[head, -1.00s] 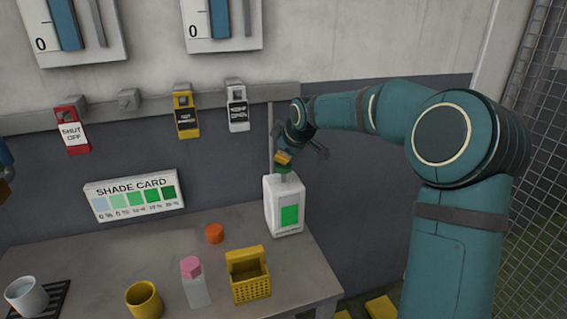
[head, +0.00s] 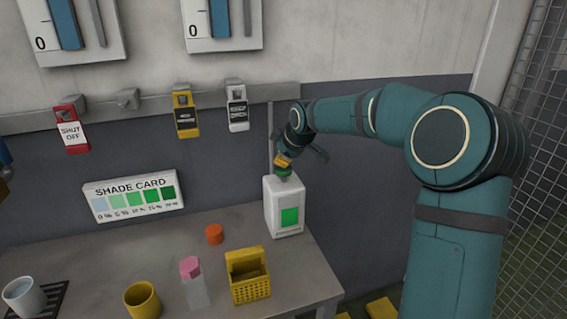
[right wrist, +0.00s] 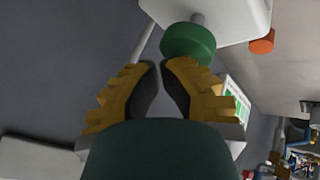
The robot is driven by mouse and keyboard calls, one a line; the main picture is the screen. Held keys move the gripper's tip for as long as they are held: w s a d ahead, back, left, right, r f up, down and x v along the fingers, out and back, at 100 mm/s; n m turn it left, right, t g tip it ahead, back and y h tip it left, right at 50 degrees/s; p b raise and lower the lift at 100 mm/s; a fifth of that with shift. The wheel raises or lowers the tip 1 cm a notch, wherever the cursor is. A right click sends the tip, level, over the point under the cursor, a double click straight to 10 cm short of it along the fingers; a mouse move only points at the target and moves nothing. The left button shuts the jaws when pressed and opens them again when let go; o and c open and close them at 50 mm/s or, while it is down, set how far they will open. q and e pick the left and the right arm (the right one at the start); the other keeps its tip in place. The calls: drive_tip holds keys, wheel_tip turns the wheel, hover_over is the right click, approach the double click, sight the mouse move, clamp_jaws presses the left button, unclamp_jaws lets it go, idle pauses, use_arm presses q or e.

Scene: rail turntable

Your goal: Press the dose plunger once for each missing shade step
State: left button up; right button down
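The dose bottle (head: 284,207) is white with a green label and stands at the table's back right. Its green plunger head (right wrist: 188,45) sits on a pale stem. My right gripper (head: 283,160) is just above the plunger head, pointing down. In the right wrist view the yellow-and-black fingertips (right wrist: 161,66) are nearly together and empty, close to the green head; contact is unclear. The shade card (head: 133,196) on the wall shows swatches from pale blue to dark green. A pale cup (head: 25,297) stands on a black rack. Only a sliver of my left arm shows at the left edge.
On the table (head: 100,251) are a yellow cup (head: 143,300), a pink-capped clear bottle (head: 194,285), a yellow basket (head: 249,280) and an orange cap (head: 214,234). Red, yellow and white tags hang on the rail above. Mesh fencing (head: 535,130) stands at the right.

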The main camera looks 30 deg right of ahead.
drive_tip(key=shift+f, duration=0.1)
idle(0.4)
drive_tip(key=shift+r+p, duration=1.35)
drive_tip(key=shift+r, duration=0.35)
drive_tip(key=shift+r+p, duration=1.9)
drive_tip(key=shift+r, duration=0.65)
